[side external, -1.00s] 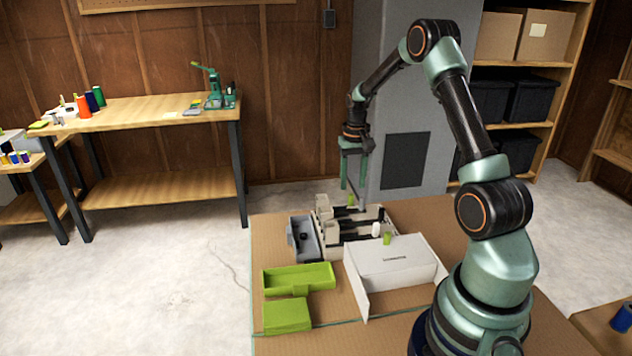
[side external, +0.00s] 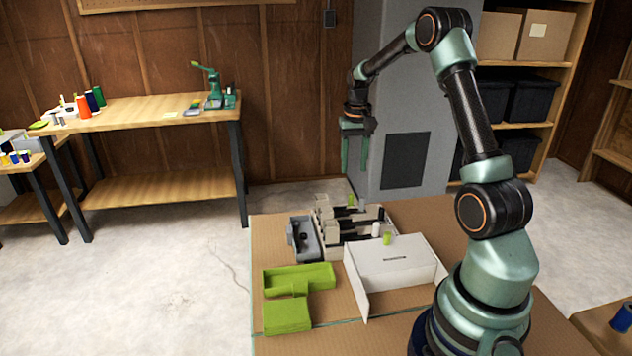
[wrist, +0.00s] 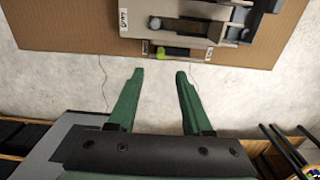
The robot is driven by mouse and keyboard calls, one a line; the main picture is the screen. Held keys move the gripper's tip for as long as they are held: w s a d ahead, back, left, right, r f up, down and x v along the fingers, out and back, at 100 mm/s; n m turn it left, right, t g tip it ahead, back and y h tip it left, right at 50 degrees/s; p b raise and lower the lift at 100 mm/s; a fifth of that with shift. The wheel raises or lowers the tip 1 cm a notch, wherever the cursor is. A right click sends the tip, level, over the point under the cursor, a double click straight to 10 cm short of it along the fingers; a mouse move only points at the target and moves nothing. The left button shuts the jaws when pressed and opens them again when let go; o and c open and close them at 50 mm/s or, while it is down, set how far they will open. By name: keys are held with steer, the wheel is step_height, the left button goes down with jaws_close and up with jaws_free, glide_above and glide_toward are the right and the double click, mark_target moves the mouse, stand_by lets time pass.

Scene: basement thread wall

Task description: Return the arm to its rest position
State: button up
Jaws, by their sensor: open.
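My gripper (side external: 355,154) hangs in the air above the far side of the work table, its two green fingers pointing down. It is open and holds nothing. In the wrist view, my gripper (wrist: 156,80) shows its fingers apart, with bare floor between them and the table's edge beyond. The beige sorting rack (side external: 325,226) stands on the table below, apart from the fingers. A small green spool (side external: 350,201) sits at its far side and also shows in the wrist view (wrist: 173,52).
A white box (side external: 395,268), a lime green tray (side external: 298,278) and a lime block (side external: 287,316) lie on the cardboard-topped table (side external: 262,240). A grey cabinet (side external: 398,115) stands behind my gripper. A wooden bench (side external: 150,112) is at the left. The air around the fingers looks clear.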

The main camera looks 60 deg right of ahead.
steer(key=a+r+n+t, duration=0.1)
steer(key=a+r+n, duration=0.1)
steer(key=a+r, duration=0.4)
steer(key=a+r+n+t, duration=0.1)
steer(key=a+r+n, duration=0.1)
steer(key=a+r, duration=0.5)
steer(key=s+a+n+t, duration=0.1)
steer(key=s+a, duration=0.3)
steer(key=a, duration=0.4)
steer(key=s+a+n+t, duration=0.2)
steer(key=s+a+n, duration=0.2)
steer(key=a, duration=0.4)
steer(key=shift+s+t, duration=0.3)
steer(key=shift+s, duration=0.35)
